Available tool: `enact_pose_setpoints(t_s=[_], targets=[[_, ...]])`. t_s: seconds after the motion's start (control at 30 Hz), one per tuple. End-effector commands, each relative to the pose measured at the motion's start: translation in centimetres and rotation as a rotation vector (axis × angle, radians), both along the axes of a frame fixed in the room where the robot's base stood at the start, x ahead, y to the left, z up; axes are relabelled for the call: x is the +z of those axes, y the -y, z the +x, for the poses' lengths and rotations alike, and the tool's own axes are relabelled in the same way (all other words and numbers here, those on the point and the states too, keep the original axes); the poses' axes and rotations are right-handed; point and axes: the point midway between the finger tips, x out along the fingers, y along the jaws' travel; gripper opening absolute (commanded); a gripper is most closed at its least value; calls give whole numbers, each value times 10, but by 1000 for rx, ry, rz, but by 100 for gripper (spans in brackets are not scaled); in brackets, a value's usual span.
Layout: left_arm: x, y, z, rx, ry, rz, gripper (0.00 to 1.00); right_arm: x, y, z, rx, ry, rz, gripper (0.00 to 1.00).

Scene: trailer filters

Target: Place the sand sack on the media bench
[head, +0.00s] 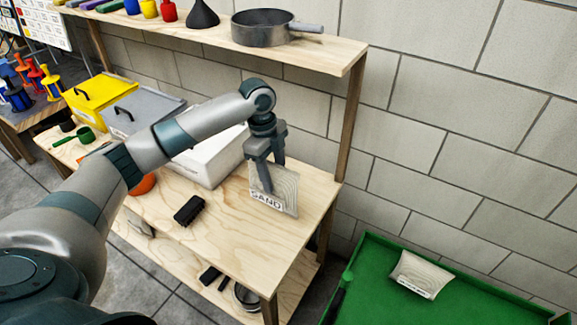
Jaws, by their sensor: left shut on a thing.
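The sand sack (284,190) is a pale, flat bag with a white label reading SAND. It hangs upright from my left gripper (268,180), whose fingers are shut on its upper part. The sack is over the right part of a wooden bench (228,239); I cannot tell whether its lower edge touches the top. My right gripper is not in view.
A white box (210,158) stands just left of the sack, and a black object (189,210) lies on the bench. A shelf with a pan (263,28) runs above. Another pale sack (420,274) lies in a green bin (378,262) at right. The bench's front middle is clear.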

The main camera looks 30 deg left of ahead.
Motion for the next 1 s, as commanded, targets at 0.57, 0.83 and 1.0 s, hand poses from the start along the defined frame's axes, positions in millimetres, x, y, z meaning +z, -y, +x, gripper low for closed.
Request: enact_pose_setpoints(t_s=[0.57,0.83,1.0], targets=[[-24,-41,-15,0,5,-1,0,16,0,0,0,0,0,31],[-26,-41,-15,1,4,-1,0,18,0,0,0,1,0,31],[-38,-41,-15,0,3,-2,0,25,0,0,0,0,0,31]])
